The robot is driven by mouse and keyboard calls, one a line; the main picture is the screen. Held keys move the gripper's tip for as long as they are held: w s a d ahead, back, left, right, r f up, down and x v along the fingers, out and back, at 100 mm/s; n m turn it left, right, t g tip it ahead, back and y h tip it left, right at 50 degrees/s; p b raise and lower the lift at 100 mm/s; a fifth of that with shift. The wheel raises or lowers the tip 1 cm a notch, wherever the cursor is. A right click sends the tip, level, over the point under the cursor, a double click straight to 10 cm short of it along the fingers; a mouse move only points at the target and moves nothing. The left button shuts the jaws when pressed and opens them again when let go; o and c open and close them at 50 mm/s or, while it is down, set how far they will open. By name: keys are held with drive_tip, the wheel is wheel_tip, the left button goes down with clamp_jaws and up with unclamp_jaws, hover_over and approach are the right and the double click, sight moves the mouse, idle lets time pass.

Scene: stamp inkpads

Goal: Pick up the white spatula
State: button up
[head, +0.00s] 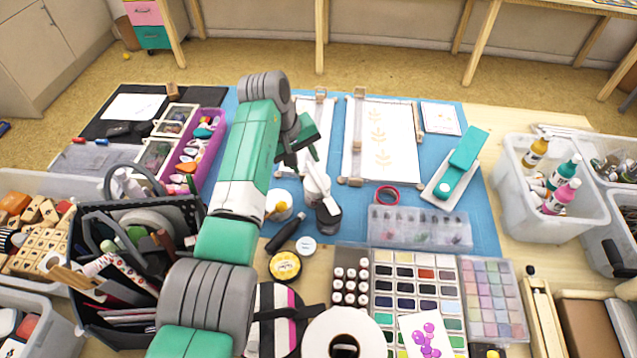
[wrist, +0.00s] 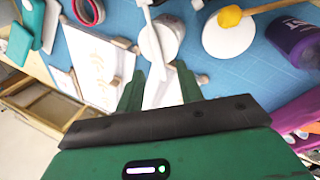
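The white spatula (head: 313,152) stands tilted up from a white jar (head: 316,184) near the middle of the blue mat. In the wrist view its thin white shaft (wrist: 149,22) crosses the round jar (wrist: 173,42). My gripper (head: 300,152) is at the spatula's upper part in the head view. In the wrist view my gripper (wrist: 160,88) has its two green fingers apart, with a pale strip showing between them. I cannot tell whether either finger touches the spatula. My wrist hides part of it.
A dark jar (head: 328,217) stands close by the white jar. A white pot with a yellow-tipped tool (head: 279,206) is to the left. A red tape roll (head: 387,195) and wooden-edged frames (head: 382,140) lie to the right. A black caddy (head: 135,260) stands at the left.

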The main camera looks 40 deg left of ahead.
sight(314, 177)
drive_tip(key=b+x, duration=0.1)
drive_tip(key=x, duration=0.1)
drive_tip(key=b+x, duration=0.2)
drive_tip(key=x, duration=0.1)
drive_tip(key=shift+d, duration=0.25)
drive_tip(key=shift+s+a+f, duration=0.1)
drive_tip(key=shift+s+f, duration=0.05)
drive_tip(key=shift+f, duration=0.05)
drive_tip(key=c, duration=0.6)
clamp_jaws()
drive_tip(key=shift+w, duration=0.3)
drive_tip(key=shift+s, duration=0.15)
